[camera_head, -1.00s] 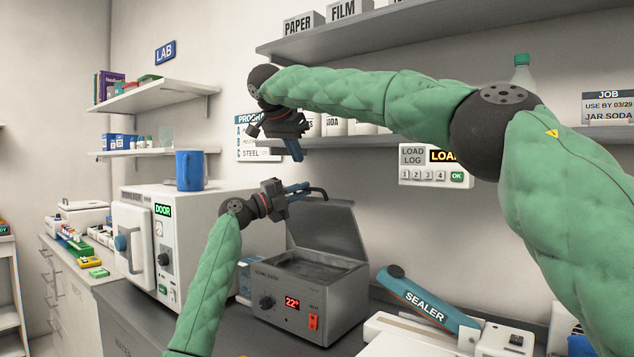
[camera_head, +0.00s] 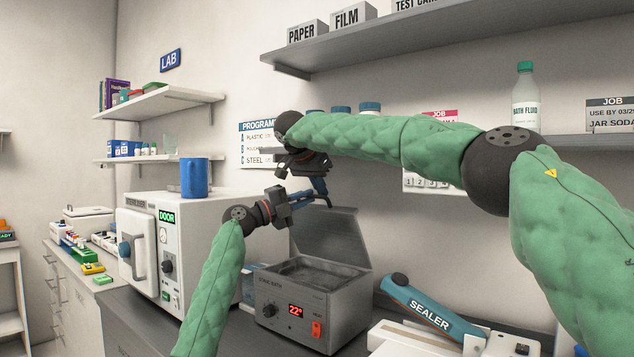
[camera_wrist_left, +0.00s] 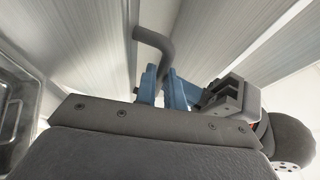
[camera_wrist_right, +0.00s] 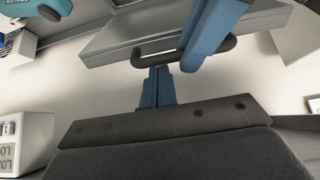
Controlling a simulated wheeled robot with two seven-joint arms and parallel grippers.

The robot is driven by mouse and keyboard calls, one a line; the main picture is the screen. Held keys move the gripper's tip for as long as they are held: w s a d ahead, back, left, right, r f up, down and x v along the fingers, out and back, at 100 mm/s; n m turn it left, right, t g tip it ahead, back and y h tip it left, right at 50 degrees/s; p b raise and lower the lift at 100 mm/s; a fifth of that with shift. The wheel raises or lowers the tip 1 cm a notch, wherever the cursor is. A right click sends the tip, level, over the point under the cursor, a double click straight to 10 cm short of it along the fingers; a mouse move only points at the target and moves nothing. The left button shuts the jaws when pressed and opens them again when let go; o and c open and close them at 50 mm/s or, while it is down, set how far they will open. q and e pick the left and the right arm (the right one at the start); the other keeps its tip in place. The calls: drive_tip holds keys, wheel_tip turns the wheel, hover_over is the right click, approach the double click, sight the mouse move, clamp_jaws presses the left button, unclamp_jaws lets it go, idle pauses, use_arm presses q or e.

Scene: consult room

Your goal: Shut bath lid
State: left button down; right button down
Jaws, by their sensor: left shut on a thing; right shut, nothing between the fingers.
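The grey bath (camera_head: 310,303) stands on the dark counter with its lid (camera_head: 338,238) raised and leaning back, its open basin in view. A dark bent handle (camera_wrist_left: 155,45) sticks out from the lid's upper edge. My left gripper (camera_head: 312,195) is shut on this handle; its blue fingers (camera_wrist_left: 160,85) show around the bar in the left wrist view. My right gripper (camera_head: 321,188) is shut and empty, close above the left one. In the right wrist view its fingertips (camera_wrist_right: 157,80) are beside the handle (camera_wrist_right: 180,52); I cannot tell whether they touch it.
A white steriliser (camera_head: 195,235) with a blue mug (camera_head: 194,178) on top stands left of the bath. A teal sealer (camera_head: 425,305) lies to the right. A shelf (camera_head: 575,140) with a bottle (camera_head: 525,100) is on the wall behind.

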use_arm(q)
drive_tip(key=shift+f, duration=0.1)
use_arm(e)
drive_tip(key=shift+f, duration=0.1)
drive_tip(key=shift+s+a+f, duration=0.4)
drive_tip(key=shift+s+a, duration=0.15)
drive_tip(key=shift+s, duration=0.1)
use_arm(q)
drive_tip(key=c, duration=1.8)
unclamp_jaws()
drive_tip(key=shift+d, duration=0.1)
drive_tip(key=shift+o, duration=0.2)
drive_tip(key=shift+w, duration=0.1)
use_arm(e)
drive_tip(key=shift+w, duration=0.1)
drive_tip(key=shift+d, duration=0.1)
